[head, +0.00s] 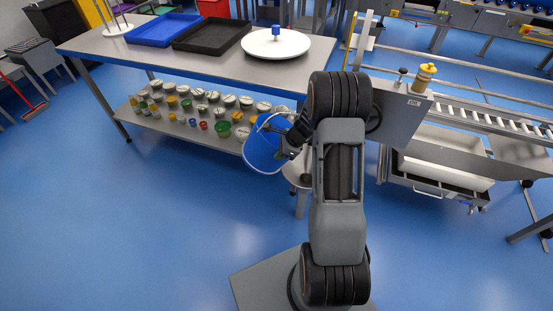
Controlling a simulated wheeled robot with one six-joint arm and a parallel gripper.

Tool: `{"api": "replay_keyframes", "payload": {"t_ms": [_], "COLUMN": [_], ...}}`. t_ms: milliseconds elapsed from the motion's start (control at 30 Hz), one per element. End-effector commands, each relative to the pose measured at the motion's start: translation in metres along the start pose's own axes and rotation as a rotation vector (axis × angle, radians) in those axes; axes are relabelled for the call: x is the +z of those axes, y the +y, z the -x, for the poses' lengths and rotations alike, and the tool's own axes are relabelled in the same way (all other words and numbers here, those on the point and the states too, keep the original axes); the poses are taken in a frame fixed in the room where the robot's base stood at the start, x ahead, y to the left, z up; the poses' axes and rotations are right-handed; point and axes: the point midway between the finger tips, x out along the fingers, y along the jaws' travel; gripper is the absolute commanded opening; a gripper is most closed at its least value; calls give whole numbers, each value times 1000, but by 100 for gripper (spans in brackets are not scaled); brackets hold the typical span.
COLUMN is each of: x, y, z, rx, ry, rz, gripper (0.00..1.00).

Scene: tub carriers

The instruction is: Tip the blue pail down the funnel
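The blue pail (260,150) hangs in front of the steel bench, left of my arm. Its white rim faces up and its wire handle loops down around its side; it looks slightly tilted. My gripper (284,147) is at the pail's right side and appears shut on it, though its fingertips are partly hidden. I cannot make out a funnel for certain. A grey round-topped stand (298,182) shows partly behind my arm, just right of and below the pail; my arm hides the rest.
The steel bench (215,66) holds a blue tray (163,29), a black tray (212,36) and a white turntable (262,46). Several jars and lids fill its lower shelf (165,123). A conveyor with a yellow-topped bottle (423,77) stands right.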

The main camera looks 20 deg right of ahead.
Motion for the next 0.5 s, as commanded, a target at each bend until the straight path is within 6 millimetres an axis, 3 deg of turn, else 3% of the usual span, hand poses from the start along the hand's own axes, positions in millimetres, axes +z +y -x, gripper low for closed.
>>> {"api": "replay_keyframes", "payload": {"t_ms": [500], "x": [-36], "y": [-4], "z": [-1], "rx": [12], "ry": [-267], "rz": [-22], "gripper": [0]}}
